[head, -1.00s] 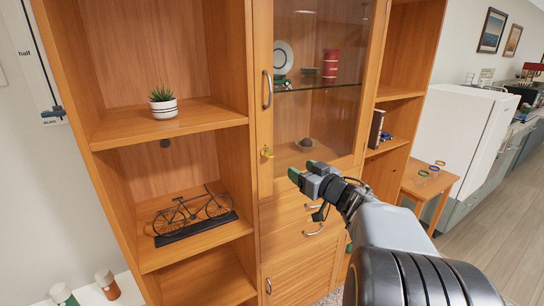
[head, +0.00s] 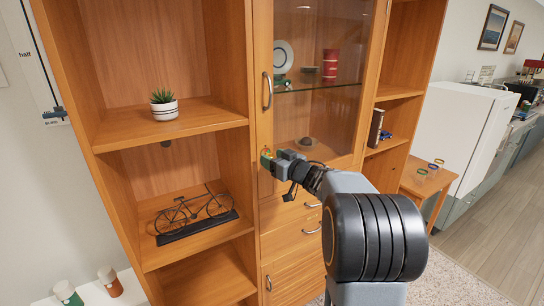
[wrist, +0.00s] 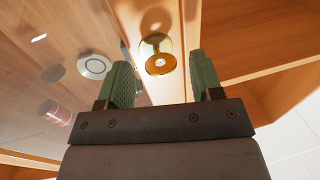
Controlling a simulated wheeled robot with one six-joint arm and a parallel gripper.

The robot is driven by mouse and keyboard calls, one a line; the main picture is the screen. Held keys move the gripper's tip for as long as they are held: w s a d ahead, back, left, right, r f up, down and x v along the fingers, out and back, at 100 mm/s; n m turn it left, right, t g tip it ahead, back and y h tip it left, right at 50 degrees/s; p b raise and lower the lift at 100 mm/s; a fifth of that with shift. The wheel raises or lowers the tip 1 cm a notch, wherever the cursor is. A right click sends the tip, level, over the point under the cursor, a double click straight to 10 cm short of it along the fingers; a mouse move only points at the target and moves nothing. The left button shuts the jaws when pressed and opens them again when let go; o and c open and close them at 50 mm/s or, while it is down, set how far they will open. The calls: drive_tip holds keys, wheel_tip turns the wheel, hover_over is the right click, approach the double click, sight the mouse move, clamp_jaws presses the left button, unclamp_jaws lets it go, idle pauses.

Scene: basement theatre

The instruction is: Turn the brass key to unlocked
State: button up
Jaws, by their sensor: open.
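The brass key (wrist: 160,64) sits in its lock on the cabinet door's wooden frame, seen end-on in the wrist view. In the head view the key (head: 266,152) shows only as a small spot of brass at the left edge of the glass door, partly covered by my fingers. My gripper (wrist: 164,82) is open, with green fingertips on either side of the key's line. The key lies a little beyond the fingertips and nothing is held. In the head view my gripper (head: 270,162) is right at the lock. I cannot tell whether a finger touches the key.
The glass door (head: 320,110) has a vertical handle (head: 266,90) above the lock. Drawers with handles (head: 312,231) lie below. Open shelves at left hold a potted plant (head: 163,105) and a bicycle model (head: 198,215). A small side table (head: 428,182) stands at right.

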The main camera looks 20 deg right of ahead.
drive_tip(key=shift+w+a, duration=0.2)
drive_tip(key=shift+w, duration=0.35)
drive_tip(key=c, duration=0.9)
